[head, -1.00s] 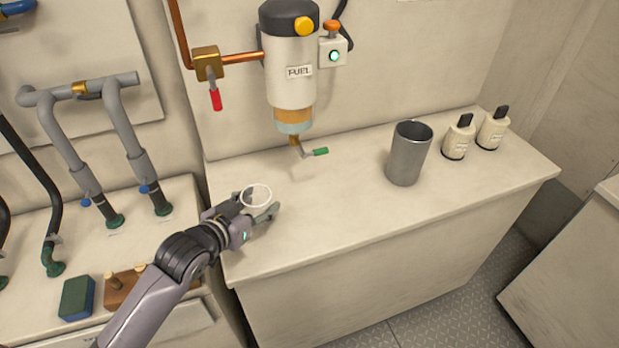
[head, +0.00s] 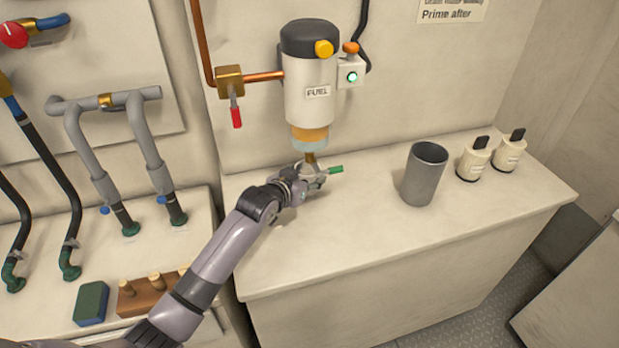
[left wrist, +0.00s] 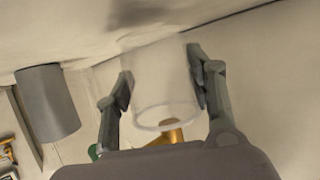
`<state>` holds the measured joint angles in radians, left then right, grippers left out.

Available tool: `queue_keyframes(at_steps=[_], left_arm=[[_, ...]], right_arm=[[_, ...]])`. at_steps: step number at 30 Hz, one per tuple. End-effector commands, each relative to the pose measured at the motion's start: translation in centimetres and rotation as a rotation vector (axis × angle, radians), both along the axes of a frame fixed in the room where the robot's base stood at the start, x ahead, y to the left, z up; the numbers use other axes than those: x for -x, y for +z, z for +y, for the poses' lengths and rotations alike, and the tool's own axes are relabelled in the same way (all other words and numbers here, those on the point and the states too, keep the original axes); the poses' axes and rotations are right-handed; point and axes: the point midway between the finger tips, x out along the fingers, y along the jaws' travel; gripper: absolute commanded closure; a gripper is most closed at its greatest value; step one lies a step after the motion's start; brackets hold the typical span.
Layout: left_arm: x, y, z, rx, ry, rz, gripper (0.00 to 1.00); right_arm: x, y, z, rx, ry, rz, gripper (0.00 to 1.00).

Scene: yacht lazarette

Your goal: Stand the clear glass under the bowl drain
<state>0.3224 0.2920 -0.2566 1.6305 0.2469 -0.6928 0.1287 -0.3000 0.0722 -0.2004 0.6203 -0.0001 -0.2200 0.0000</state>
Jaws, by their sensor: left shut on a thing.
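My left gripper (head: 314,183) is shut on the clear glass, just below the filter bowl (head: 310,138). The glass is mostly hidden by the gripper in the head view; in the left wrist view the clear glass (left wrist: 160,85) sits between the two fingers (left wrist: 162,85). The brass bowl drain (head: 310,160) with its green lever (head: 335,170) comes down right at the gripper. In the left wrist view the brass drain (left wrist: 173,134) shows at the glass's rim. I cannot tell whether the glass touches the counter. My right gripper is not in view.
A grey metal cup (head: 424,175) stands on the counter (head: 370,225) to the right, with two cream bottles (head: 473,160) (head: 509,151) beyond it. A red-handled valve (head: 235,116) hangs at left. The counter's front middle is clear.

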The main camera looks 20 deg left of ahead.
Motion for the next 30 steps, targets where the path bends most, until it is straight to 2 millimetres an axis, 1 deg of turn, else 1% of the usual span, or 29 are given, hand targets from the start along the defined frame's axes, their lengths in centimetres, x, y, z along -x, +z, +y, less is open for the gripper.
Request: queue_keyframes(at_steps=[1, 2, 3, 6, 17, 18, 26, 27, 30], left_arm=[[-0.9, 0.2, -0.2, 0.0, 0.0, -0.001, 0.84], [-1.4, 0.2, -0.3, -0.001, 0.0, -0.002, 0.84], [-1.1, -0.6, -0.3, -0.001, -0.001, 0.004, 0.84], [-1.0, -1.4, -0.3, -0.001, -0.001, 0.002, 0.84], [-1.0, -1.8, -0.2, -0.001, -0.001, 0.0, 0.84], [-1.0, -1.8, -0.2, -0.001, -0.001, 0.0, 0.49], [-1.0, -1.8, -0.2, -0.001, -0.001, 0.0, 0.32], [-1.0, -1.8, -0.2, -0.001, -0.001, 0.0, 0.3], [-1.0, -1.8, -0.2, -0.001, -0.001, 0.0, 0.3]], right_arm=[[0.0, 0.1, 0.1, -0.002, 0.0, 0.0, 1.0], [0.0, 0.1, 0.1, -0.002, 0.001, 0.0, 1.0], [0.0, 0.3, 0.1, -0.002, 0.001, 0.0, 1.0], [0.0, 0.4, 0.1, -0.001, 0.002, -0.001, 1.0], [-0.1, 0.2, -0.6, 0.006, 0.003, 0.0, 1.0], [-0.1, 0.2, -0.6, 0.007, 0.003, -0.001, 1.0], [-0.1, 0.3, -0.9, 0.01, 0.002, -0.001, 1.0], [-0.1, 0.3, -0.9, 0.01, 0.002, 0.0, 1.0], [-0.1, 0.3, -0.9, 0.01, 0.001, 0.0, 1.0]])
